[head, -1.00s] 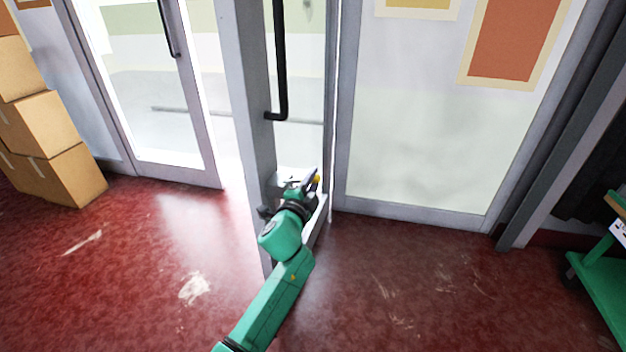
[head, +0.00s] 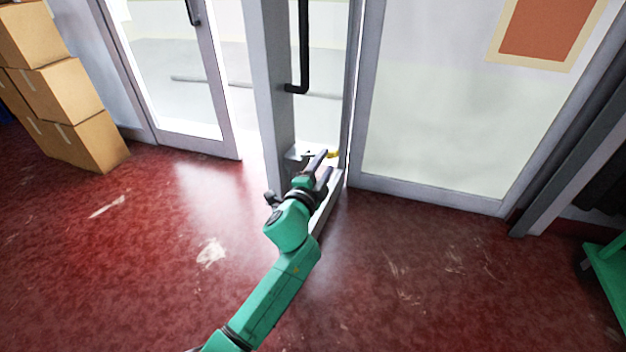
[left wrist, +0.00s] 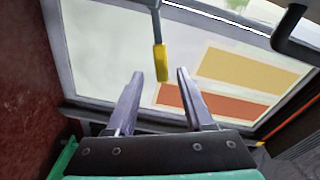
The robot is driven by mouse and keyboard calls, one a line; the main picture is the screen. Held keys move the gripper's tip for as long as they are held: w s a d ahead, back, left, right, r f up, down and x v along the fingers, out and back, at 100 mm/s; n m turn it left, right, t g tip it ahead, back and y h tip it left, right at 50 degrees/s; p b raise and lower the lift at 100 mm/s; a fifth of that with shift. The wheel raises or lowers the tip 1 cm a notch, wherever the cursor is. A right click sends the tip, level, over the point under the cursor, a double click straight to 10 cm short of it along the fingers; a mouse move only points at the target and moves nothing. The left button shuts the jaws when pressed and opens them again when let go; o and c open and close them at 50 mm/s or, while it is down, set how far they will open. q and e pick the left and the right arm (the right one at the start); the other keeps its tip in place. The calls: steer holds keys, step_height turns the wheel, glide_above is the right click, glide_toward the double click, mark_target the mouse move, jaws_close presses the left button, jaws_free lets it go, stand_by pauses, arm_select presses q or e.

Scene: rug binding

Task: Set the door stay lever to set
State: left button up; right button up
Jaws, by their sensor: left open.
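The door stay lever has a yellow tip (head: 334,154), low on the narrow open door leaf in the head view. In the left wrist view, the yellow grip (left wrist: 161,62) hangs from a grey rod, its lower end between my finger ends in the picture. My left gripper (head: 322,164) is beside the lever, its fingers spread; it also shows in the left wrist view (left wrist: 159,76). I see no clear contact, and the depth gap is hard to judge. The lever's pivot and any set marking are hidden or too small to read. My right gripper is out of view.
The door leaf (head: 270,90) carries a black pull handle (head: 303,60) above my gripper. A glazed panel (head: 440,110) stands to the right. Cardboard boxes (head: 75,100) are stacked at left, and a green cart (head: 608,272) is at right. The red floor (head: 420,290) is clear.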

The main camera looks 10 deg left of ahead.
arm_select(q)
steer(key=s+a, duration=0.1)
steer(key=s, duration=0.8)
steer(key=shift+s+a, duration=0.25)
steer(key=shift+s, duration=0.15)
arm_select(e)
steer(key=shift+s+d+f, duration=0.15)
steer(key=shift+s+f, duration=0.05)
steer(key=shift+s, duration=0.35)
